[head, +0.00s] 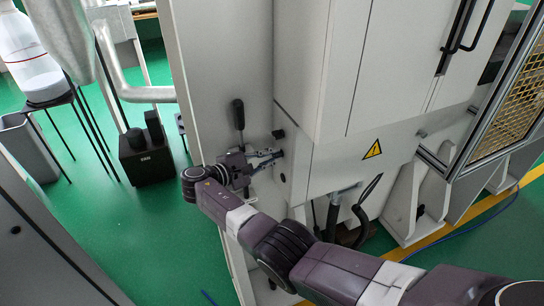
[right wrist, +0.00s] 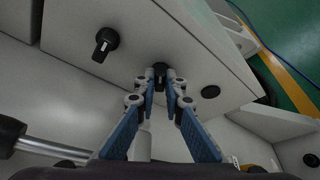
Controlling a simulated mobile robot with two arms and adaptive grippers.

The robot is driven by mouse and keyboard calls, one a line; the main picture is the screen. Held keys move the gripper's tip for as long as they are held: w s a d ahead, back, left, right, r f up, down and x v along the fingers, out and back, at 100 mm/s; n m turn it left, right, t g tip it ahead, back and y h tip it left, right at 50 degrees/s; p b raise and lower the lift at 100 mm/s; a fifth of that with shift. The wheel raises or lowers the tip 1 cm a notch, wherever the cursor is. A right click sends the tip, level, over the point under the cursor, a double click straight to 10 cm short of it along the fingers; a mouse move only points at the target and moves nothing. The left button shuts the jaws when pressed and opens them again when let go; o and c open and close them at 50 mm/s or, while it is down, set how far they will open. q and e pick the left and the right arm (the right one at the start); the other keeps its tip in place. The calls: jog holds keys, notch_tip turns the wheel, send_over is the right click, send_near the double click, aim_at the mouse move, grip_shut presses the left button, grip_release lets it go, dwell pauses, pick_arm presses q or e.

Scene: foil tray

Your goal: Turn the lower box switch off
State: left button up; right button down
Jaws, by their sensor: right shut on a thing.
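The lower box switch (right wrist: 160,67) is a small black knob on the pale grey machine box, between my right gripper's fingertips in the right wrist view. My right gripper (right wrist: 159,82) is shut on it, with a blue-padded finger on each side. In the head view my right gripper (head: 272,158) reaches the box's left face from the left and hides most of the lower switch. The upper box switch (right wrist: 106,43) is a black knob with a white mark; it also shows in the head view (head: 279,134), above my fingertips. My left gripper is not in view.
A black-handled lever (head: 238,114) stands on the panel left of the switches. A round black fitting (right wrist: 210,91) sits on the box beyond the gripped switch. The box front bears a yellow warning triangle (head: 372,149). Black hoses (head: 334,215) hang below the box.

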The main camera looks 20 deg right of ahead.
jog(key=shift+n+g, duration=0.3)
jog(key=shift+n, duration=0.1)
jog(key=shift+w+d+n+g+b, duration=0.1)
jog(key=shift+n+g+b, duration=0.35)
jog(key=shift+n, duration=0.25)
jog(key=shift+f+n+g+y+b, duration=0.1)
jog(key=shift+n+g+y+b, duration=0.3)
jog(key=shift+n+b, duration=0.55)
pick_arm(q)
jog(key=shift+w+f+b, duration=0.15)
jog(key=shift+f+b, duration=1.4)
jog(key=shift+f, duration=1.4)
pick_arm(e)
jog(key=shift+n+g, duration=0.45)
jog(key=shift+r, duration=0.2)
jog(key=c, duration=2)
grip_release()
jog(key=shift+d, duration=0.1)
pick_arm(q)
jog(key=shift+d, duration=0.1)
pick_arm(e)
jog(key=shift+w, duration=0.1)
